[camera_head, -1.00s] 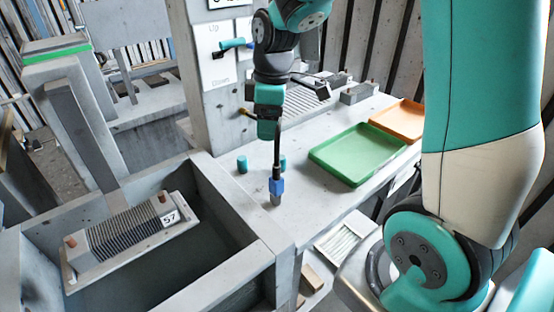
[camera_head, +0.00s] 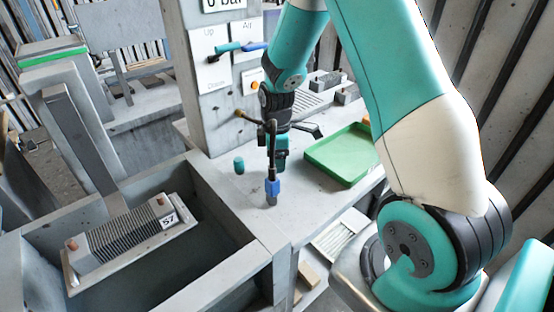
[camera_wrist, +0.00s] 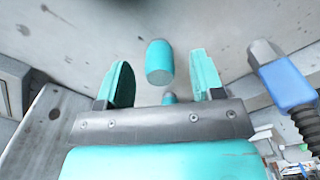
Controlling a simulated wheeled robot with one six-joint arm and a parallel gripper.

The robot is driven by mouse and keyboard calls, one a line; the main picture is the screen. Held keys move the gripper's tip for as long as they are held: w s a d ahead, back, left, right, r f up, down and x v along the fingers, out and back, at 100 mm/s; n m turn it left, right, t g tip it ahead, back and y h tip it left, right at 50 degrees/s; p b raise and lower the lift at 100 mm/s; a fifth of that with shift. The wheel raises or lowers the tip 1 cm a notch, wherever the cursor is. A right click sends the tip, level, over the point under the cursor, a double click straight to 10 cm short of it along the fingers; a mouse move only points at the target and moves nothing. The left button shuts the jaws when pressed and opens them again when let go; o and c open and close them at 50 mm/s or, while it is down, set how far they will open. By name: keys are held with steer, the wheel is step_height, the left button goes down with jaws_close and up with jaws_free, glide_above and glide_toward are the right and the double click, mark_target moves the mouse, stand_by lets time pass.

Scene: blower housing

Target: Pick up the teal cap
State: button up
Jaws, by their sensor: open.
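A small teal cap (camera_head: 239,165) stands on the grey bench top, left of my gripper (camera_head: 279,163) in the head view. In the wrist view a teal cap (camera_wrist: 159,62) appears between my two teal fingers (camera_wrist: 162,68), with clear gaps on both sides. My gripper is open and empty. A second small teal piece (camera_wrist: 169,98) shows low between the fingers, partly hidden by the gripper body. I cannot tell which of the two is the one at left in the head view.
A blue-collared hose tool (camera_head: 272,187) stands close by my gripper; it also shows at right in the wrist view (camera_wrist: 290,85). A green tray (camera_head: 342,153) lies at right. A deep grey basin (camera_head: 215,225) with a finned block (camera_head: 125,235) is at front left.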

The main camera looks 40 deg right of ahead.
steer(key=shift+f, duration=0.65)
steer(key=c, duration=1)
steer(key=shift+r, duration=0.1)
step_height(320, 180, up, 20)
steer(key=shift+f+b, duration=0.1)
steer(key=shift+b, duration=0.4)
